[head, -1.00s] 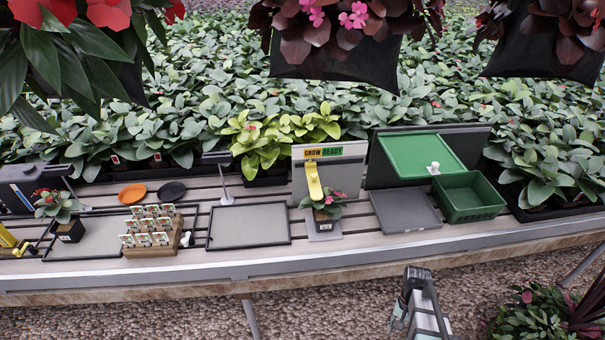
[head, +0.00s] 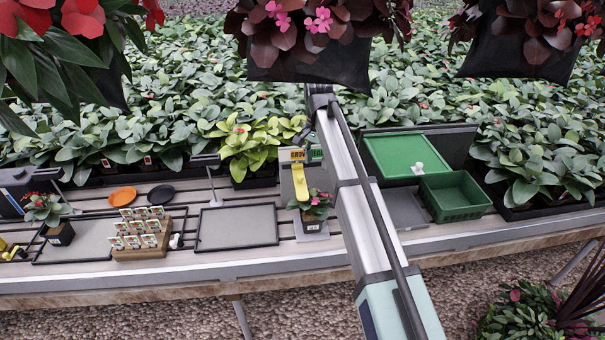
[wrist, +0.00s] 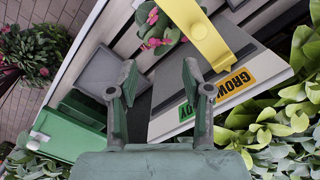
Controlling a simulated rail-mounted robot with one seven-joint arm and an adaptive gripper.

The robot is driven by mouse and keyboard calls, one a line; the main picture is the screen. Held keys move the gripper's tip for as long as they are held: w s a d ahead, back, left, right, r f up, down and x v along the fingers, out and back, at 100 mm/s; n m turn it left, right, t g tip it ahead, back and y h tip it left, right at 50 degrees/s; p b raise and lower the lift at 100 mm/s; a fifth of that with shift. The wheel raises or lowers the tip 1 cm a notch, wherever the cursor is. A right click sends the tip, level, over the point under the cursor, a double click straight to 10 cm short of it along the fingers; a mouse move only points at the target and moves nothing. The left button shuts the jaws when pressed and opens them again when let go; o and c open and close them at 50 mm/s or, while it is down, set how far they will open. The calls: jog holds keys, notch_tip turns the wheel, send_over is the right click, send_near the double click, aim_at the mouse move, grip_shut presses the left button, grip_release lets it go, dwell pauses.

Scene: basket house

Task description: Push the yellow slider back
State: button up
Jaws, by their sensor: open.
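The yellow slider (head: 299,181) is a long yellow bar on a grey upright board (head: 287,187) with a GROW READY sign. In the wrist view the slider (wrist: 207,36) is at the upper right, bent at its end, with the orange and green sign (wrist: 222,92) below it. My gripper (wrist: 159,66) is open and empty in the wrist view. Its fingers are left of the slider in that picture and apart from it. In the head view my arm reaches over the bench beside the board and hides part of the sign; the fingers cannot be made out.
A potted pink-flowered plant (head: 314,207) stands just in front of the slider. Right of my arm are a grey plate (head: 405,210), a green basket (head: 455,197) and a green panel (head: 400,153) with a white knob. An empty framed tray (head: 237,228) lies to the left.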

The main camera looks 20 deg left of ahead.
send_near(300, 176)
notch_tip(300, 176, down, 9)
jog(key=p, duration=0.5)
jog(key=shift+s+d, duration=0.1)
jog(key=shift+s, duration=0.05)
dwell(0.4)
grip_shut()
